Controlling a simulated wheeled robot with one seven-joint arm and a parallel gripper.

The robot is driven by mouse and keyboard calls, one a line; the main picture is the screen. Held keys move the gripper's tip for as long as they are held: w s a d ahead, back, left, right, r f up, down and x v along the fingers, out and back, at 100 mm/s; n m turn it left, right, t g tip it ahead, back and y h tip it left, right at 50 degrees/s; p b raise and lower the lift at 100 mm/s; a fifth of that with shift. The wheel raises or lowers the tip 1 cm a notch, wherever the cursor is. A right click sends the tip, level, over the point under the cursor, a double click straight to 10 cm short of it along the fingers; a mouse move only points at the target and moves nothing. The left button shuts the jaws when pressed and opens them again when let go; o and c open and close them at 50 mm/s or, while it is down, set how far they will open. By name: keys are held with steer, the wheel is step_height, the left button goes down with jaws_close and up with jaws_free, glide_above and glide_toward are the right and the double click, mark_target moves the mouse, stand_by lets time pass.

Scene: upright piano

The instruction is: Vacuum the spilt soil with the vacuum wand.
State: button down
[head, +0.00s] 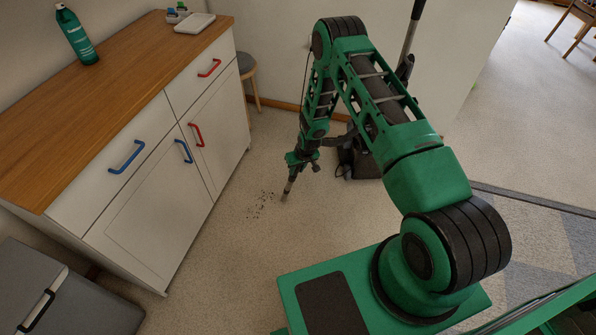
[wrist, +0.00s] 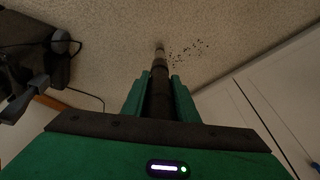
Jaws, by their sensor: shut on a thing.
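The spilt soil (head: 261,205) is a scatter of dark specks on the pale carpet, in front of the white cabinet. It also shows in the wrist view (wrist: 190,50). My gripper (head: 300,160) is shut on the vacuum wand (head: 288,186), a dark tube with a paler end, which points down at the carpet. In the wrist view the wand (wrist: 160,90) runs between the two green fingers, its tip just left of the specks. I cannot tell whether the tip touches the carpet. The dark vacuum body (head: 357,158) stands behind my arm, partly hidden by it.
The white cabinet (head: 150,205) with a wooden top stands left of the soil. A green bottle (head: 76,38) is on it. A round stool (head: 246,68) is beyond the cabinet. A grey bin (head: 35,290) is at the lower left.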

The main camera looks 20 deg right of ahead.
steer(key=shift+w+a, duration=0.9)
steer(key=shift+a, duration=0.3)
steer(key=shift+w+a, duration=0.9)
steer(key=shift+a, duration=0.3)
steer(key=s+a, duration=0.1)
steer(key=a, duration=0.8)
steer(key=shift+s+a, duration=0.15)
steer(key=shift+a, duration=0.15)
steer(key=s+a, duration=0.4)
steer(key=s, duration=0.1)
steer(key=shift+s, duration=0.2)
steer(key=shift+d, duration=0.1)
steer(key=w+d, duration=0.7)
steer(key=w, duration=0.3)
steer(key=shift+w+d, duration=0.4)
stand_by(0.9)
